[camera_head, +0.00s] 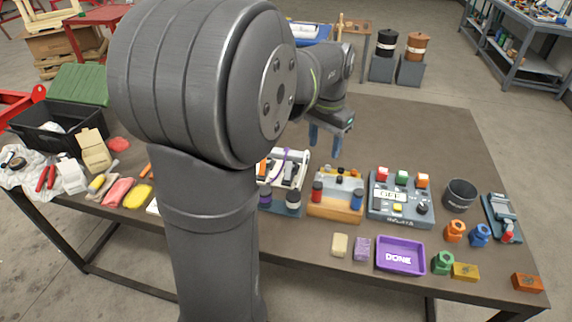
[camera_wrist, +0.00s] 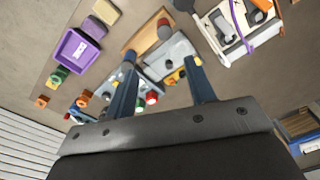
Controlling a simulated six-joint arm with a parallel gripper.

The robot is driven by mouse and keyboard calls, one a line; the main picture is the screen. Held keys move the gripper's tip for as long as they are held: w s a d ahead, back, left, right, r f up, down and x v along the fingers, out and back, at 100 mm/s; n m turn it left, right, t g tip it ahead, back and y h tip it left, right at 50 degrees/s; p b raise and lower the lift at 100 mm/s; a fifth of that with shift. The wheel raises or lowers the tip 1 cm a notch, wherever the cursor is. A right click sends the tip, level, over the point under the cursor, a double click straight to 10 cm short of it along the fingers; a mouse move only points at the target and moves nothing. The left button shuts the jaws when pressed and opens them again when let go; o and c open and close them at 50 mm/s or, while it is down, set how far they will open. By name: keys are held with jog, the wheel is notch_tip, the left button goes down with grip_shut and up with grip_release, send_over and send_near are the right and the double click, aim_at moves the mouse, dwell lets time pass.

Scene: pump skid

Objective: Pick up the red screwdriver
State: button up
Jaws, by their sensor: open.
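A red upright handle (camera_head: 317,191), which looks like the red screwdriver, stands at the front left of a wooden block (camera_head: 335,212) on the table. Its shaft is not visible. A red-topped piece (camera_wrist: 163,22) shows near the block's edge in the wrist view. A blue handle (camera_head: 357,198) stands at the block's front right. My gripper (camera_head: 324,142) is above and behind the block, fingers pointing down. In the wrist view my gripper (camera_wrist: 160,60) has its two fingers wide apart with nothing held between them, and the block is beyond the fingertips.
A button panel (camera_head: 402,208) stands right of the block, and a white rack of tools (camera_head: 292,160) stands left. A purple tray (camera_head: 400,256) lies in front. A dark cup (camera_head: 460,194) and coloured fittings (camera_head: 455,231) are at the right. The table behind the panel is clear.

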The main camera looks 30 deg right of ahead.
aim_at(317, 192)
jog(key=shift+m, duration=0.3)
jog(key=f, duration=0.9)
jog(key=w+f, duration=0.1)
jog(key=f, duration=0.4)
jog(key=shift+d, duration=0.35)
jog(key=shift+w+a+f, duration=0.1)
jog(key=shift+f, duration=1.2)
jog(key=shift+w+a+f, duration=0.1)
jog(key=shift+f, duration=1.2)
jog(key=c, duration=1.1)
